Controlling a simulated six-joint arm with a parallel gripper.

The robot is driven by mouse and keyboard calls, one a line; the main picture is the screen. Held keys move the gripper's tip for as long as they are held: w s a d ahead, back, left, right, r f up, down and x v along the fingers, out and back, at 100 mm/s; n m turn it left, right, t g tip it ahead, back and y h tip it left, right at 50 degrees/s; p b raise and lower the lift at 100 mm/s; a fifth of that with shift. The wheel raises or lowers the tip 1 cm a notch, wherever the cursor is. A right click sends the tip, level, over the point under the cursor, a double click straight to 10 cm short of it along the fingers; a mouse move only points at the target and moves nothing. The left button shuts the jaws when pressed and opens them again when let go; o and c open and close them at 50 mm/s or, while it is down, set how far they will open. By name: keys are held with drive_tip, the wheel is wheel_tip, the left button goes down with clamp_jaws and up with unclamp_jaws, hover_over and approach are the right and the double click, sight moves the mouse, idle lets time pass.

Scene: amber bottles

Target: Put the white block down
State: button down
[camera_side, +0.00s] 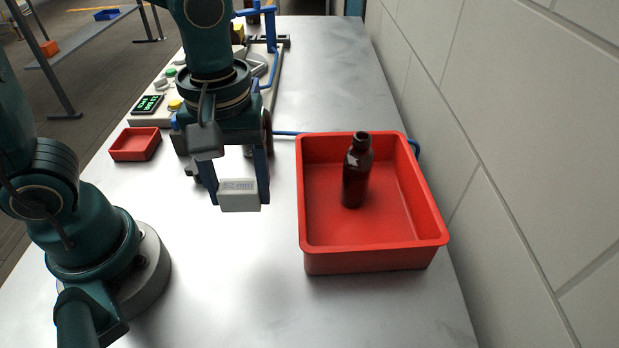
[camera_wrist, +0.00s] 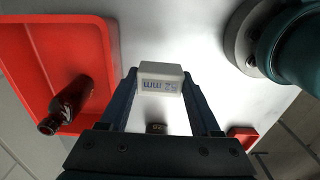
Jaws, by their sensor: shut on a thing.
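The white block (camera_side: 239,196) carries a printed "52 mm" label. It also shows in the wrist view (camera_wrist: 161,78). My gripper (camera_side: 240,190) is shut on the block, with one blue finger on each side of it; the fingers also show in the wrist view (camera_wrist: 160,92). The block looks held above the bare table, left of the red tray, though the exact height is hard to judge.
A large red tray (camera_side: 371,261) holds an upright amber bottle (camera_side: 356,175). A small red tray (camera_side: 136,144) lies to the left. A control panel with buttons (camera_side: 148,104) and a blue-framed fixture (camera_side: 270,45) stand behind. The table front (camera_side: 250,300) is clear.

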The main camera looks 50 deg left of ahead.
drive_tip(key=shift+w+a+r, duration=0.25)
drive_tip(key=shift+a+r, duration=0.1)
drive_tip(key=shift+a, duration=0.25)
drive_tip(key=shift+a+r, duration=0.1)
drive_tip(key=shift+r, duration=0.15)
drive_tip(key=w+d+r+n, duration=0.1)
drive_tip(key=w+d+r, duration=0.15)
drive_tip(key=w, duration=0.25)
drive_tip(key=m, duration=0.1)
hover_over(379, 333)
drive_tip(key=f, duration=0.9)
drive_tip(key=shift+a+f, duration=0.1)
drive_tip(key=shift+a, duration=0.1)
drive_tip(key=shift+d+f, duration=0.15)
drive_tip(key=shift+f, duration=2)
drive_tip(key=shift+f, duration=0.15)
